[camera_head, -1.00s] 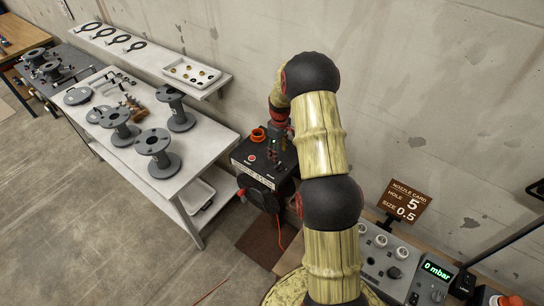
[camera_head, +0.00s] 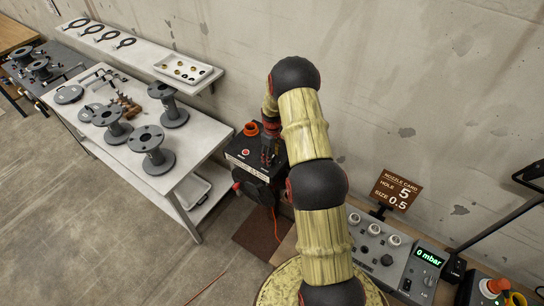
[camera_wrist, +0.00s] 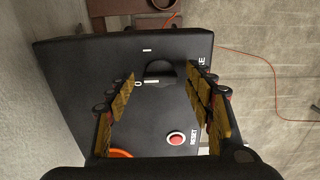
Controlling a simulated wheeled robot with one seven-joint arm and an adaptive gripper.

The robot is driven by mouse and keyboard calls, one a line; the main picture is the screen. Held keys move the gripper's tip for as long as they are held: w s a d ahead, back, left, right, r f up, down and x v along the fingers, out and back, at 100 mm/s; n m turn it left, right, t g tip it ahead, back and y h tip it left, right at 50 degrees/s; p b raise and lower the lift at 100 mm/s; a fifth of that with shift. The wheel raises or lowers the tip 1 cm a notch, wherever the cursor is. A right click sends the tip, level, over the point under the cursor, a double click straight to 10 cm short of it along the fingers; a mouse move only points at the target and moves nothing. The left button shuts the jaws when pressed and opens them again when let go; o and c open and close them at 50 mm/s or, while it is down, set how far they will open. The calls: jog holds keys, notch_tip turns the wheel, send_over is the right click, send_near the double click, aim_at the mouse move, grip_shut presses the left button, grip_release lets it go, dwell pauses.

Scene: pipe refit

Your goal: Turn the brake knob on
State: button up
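The brake knob (camera_wrist: 160,72) is a black round knob with a white pointer mark on the dark top of the brake box (camera_wrist: 75,70). Its pointer is towards the O mark (camera_wrist: 138,84); the I mark (camera_wrist: 147,49) is to one side. My gripper (camera_wrist: 161,76) is open, with one finger on each side of the knob in the wrist view. I cannot tell whether the fingers touch it. In the head view my gripper (camera_head: 270,151) is low over the brake box (camera_head: 240,163), and the knob is hidden there.
A red reset button (camera_wrist: 175,138) and an orange ring (camera_head: 251,128) are on the box top. A white table (camera_head: 190,160) with flanged spools stands to the left. The wall is close behind. A control panel (camera_head: 380,262) and nozzle card (camera_head: 397,190) are at right.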

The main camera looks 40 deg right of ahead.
jog(key=shift+c, duration=1.2)
jog(key=c, duration=0.8)
jog(key=shift+c, duration=0.3)
jog(key=shift+m+b, duration=0.3)
jog(key=shift+b, duration=0.15)
jog(key=m+b, duration=0.2)
jog(key=b, duration=0.1)
jog(key=shift+f+m, duration=0.15)
jog(key=shift+m, duration=0.15)
jog(key=m+b, duration=0.4)
jog(key=m, duration=0.1)
jog(key=shift+m, duration=0.3)
jog(key=m+b, duration=0.2)
jog(key=m, duration=0.3)
jog(key=shift+b, duration=0.35)
jog(key=shift+r+m+b, duration=0.2)
jog(key=shift+m+b, duration=0.45)
jog(key=shift+m, duration=1.35)
